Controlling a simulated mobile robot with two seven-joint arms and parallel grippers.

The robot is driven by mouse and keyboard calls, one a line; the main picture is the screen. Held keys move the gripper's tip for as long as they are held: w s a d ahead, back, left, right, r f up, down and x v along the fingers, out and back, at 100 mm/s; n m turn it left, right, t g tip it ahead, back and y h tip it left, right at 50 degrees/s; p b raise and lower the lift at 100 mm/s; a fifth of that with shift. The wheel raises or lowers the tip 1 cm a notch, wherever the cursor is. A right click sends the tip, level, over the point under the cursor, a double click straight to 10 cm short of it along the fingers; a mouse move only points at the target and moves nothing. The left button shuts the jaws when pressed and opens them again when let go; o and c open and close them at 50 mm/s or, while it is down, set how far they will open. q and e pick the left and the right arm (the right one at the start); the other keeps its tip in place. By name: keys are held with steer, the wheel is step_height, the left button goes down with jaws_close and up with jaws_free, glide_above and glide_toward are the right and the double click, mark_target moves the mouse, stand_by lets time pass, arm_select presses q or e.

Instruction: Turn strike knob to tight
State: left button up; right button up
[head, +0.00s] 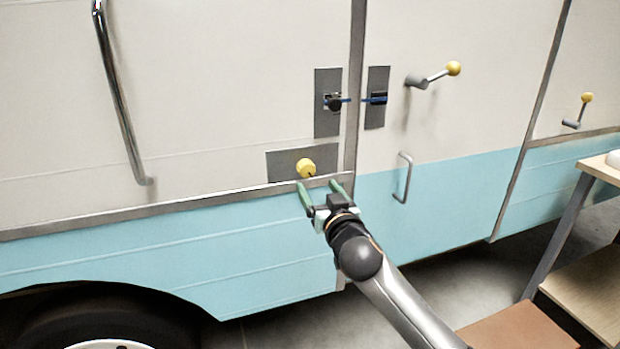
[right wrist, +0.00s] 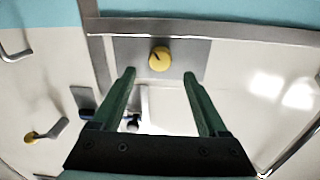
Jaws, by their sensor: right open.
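The yellow round strike knob (head: 306,168) sits on a grey plate (head: 276,164) low on the camper's side, left of the vertical door seam. A dark mark shows on the knob's face. My right gripper (head: 320,186) is open and empty, just below the knob in the head view, with its green fingers pointing toward the plate. In the right wrist view the knob (right wrist: 159,59) lies beyond the fingertips, between their lines, apart from both fingers. My left gripper is not in view.
A latch (head: 334,102) and its strike plate (head: 376,98) straddle the seam above the knob. A yellow-ended crank handle (head: 437,74) and a grab handle (head: 404,178) stick out to the right. A long chrome rail (head: 122,95) is at left. Wooden steps (head: 582,285) stand at lower right.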

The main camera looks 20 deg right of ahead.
mark_target(308, 172)
steer(key=shift+w, duration=3)
jaws_close()
